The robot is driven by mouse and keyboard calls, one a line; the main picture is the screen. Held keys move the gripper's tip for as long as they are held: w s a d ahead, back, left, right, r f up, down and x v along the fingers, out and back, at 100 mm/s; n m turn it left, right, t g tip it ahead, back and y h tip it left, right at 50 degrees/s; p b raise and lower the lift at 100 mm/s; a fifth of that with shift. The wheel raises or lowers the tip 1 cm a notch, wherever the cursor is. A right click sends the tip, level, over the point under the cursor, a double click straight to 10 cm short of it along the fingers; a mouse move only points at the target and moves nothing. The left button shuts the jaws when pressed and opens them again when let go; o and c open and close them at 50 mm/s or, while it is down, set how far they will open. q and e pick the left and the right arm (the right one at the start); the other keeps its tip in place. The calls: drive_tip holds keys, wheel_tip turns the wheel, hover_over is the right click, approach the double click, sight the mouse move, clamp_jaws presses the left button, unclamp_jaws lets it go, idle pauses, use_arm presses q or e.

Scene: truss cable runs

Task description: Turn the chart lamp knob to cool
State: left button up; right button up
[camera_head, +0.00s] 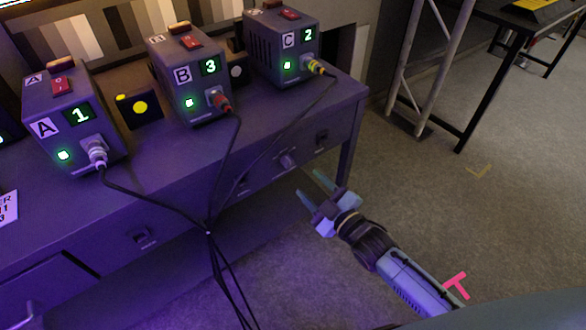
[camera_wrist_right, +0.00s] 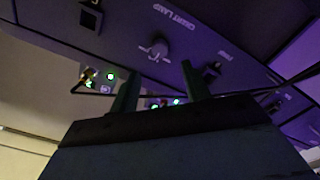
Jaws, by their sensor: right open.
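My right gripper (camera_head: 312,187) is open and empty, in front of the desk, just right of and below the knob in the head view. In the right wrist view its two fingers (camera_wrist_right: 160,90) stand apart, with the knob beyond their tips and nothing between them. My left gripper is out of view.
Boxes A (camera_head: 45,125), B (camera_head: 182,75) and C (camera_head: 290,42) stand on the desk (camera_head: 165,165). Their black cables hang over the front edge and join left of the knob (camera_head: 208,232). A dark switch (camera_head: 321,137) sits right of the knob.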

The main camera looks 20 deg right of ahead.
sight(290, 165)
drive_tip(key=b+x, duration=0.1)
drive_tip(key=x, duration=0.5)
drive_tip(key=shift+w+f+b, duration=0.1)
drive_tip(key=shift+w+b, duration=0.1)
drive_tip(key=shift+b, duration=0.15)
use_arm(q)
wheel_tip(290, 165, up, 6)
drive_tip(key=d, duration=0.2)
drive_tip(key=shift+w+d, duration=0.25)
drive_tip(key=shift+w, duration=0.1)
use_arm(e)
drive_tip(key=shift+x, duration=0.85)
drive_tip(key=c, duration=1)
drive_tip(key=m+p, duration=0.3)
drive_tip(key=m, duration=0.3)
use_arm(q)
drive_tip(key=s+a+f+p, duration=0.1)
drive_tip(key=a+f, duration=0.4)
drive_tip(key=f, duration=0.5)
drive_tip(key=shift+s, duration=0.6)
use_arm(e)
drive_tip(key=shift+m, duration=2)
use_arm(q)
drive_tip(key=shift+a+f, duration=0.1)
